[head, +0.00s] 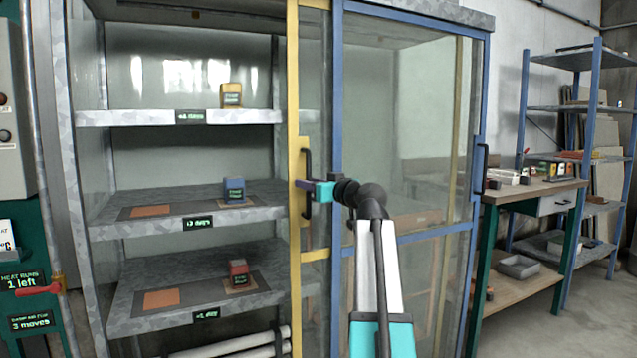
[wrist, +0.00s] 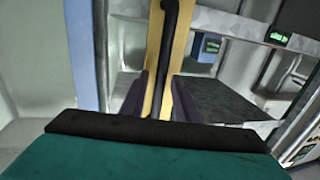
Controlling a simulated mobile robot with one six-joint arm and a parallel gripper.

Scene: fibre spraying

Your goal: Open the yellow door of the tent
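The tent is a tall grey cabinet with sliding clear-panelled doors. The yellow-framed door (head: 294,90) stands at mid-width, overlapping the blue-framed door (head: 337,100), and the left half of the front is uncovered. The yellow door's black handle (head: 306,165) is upright on its left post. My gripper (head: 308,186) is at this handle. In the wrist view, the dark fingers (wrist: 160,98) stand on either side of the black handle (wrist: 170,45), with yellow frame showing between the left finger and the handle. The handle's lower part is hidden.
Behind the opening are shelves with a yellow box (head: 231,95), a blue box (head: 234,189) and a red box (head: 239,272). A workbench (head: 530,192) and a blue rack (head: 590,110) stand to the right. A panel with a red lever (head: 38,290) is at left.

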